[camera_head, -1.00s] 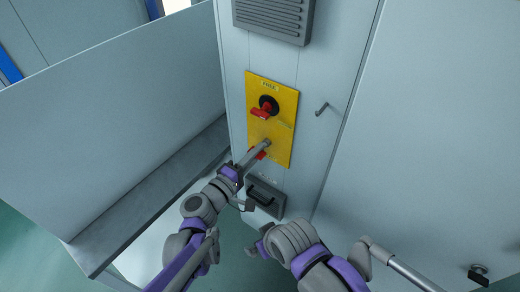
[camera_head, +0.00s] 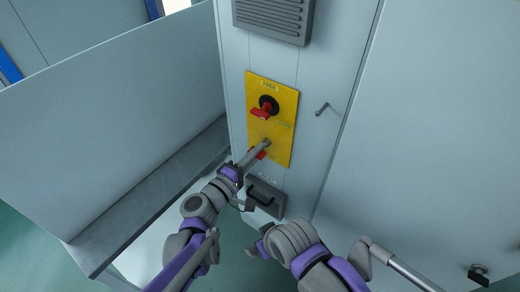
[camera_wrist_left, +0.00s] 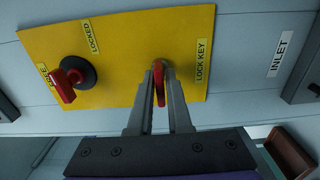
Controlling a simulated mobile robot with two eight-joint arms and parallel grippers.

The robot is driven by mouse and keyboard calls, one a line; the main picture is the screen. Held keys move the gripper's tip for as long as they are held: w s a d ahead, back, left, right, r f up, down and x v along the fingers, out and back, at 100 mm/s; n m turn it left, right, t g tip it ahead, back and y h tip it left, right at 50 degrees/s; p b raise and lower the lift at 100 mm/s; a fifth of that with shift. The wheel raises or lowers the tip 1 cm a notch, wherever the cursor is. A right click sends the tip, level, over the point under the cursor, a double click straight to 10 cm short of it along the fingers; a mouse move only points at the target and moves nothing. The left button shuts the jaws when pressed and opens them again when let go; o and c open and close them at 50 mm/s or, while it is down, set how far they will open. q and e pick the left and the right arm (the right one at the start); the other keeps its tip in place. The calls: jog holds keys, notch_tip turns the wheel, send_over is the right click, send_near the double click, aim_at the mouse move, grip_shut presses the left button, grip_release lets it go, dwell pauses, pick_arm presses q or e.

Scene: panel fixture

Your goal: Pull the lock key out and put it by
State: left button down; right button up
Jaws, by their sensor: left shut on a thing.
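The yellow lock panel (camera_head: 283,95) is on the front of the grey cabinet. The red lock key (camera_wrist_left: 159,76) sits at the panel beside the "LOCK KEY" label in the left wrist view. My left gripper (camera_head: 263,147) reaches the lower part of the panel; in the left wrist view its fingers (camera_wrist_left: 159,82) are shut on the red key. The key's inner end is hidden at the panel. A red rotary handle on a black disc (camera_head: 265,108) is higher on the panel. My right gripper (camera_head: 262,242) is low in front of the cabinet, its jaws unclear.
A dark inlet box with a handle (camera_head: 266,197) is below the panel. A small hook (camera_head: 321,109) sticks out to the right of it. A grey ledge (camera_head: 150,196) and upright panel stand at the left. A vent (camera_head: 275,18) is above.

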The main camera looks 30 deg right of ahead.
pick_arm(q)
jog(key=shift+v, duration=1.35)
dwell(0.4)
jog(key=v, duration=0.4)
jog(key=shift+s+a, duration=0.2)
jog(key=shift+a, duration=0.15)
dwell(0.5)
